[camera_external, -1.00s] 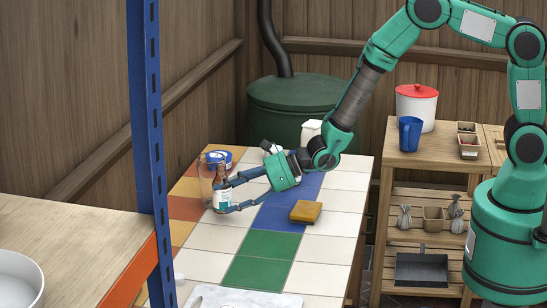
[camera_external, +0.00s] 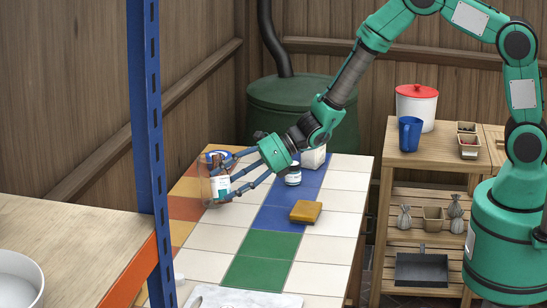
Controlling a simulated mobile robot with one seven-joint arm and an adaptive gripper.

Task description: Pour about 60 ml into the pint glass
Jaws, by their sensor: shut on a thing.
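The pint glass (camera_external: 205,190) is a clear, see-through glass at the left side of the tiled table. A small bottle (camera_external: 221,186) with a white and teal label shows between the fingers of my gripper (camera_external: 217,180). The gripper reaches in from the right and is shut on the bottle. The bottle and the glass overlap in this view, so I cannot tell the gap between them. The bottle's mouth and any liquid are too small to make out.
A blue-and-white tin (camera_external: 219,155) stands behind the glass. A small white-labelled jar (camera_external: 293,174), a white container (camera_external: 313,157) and a yellow sponge (camera_external: 306,212) are to the right. A blue rack post (camera_external: 149,120) stands in the foreground.

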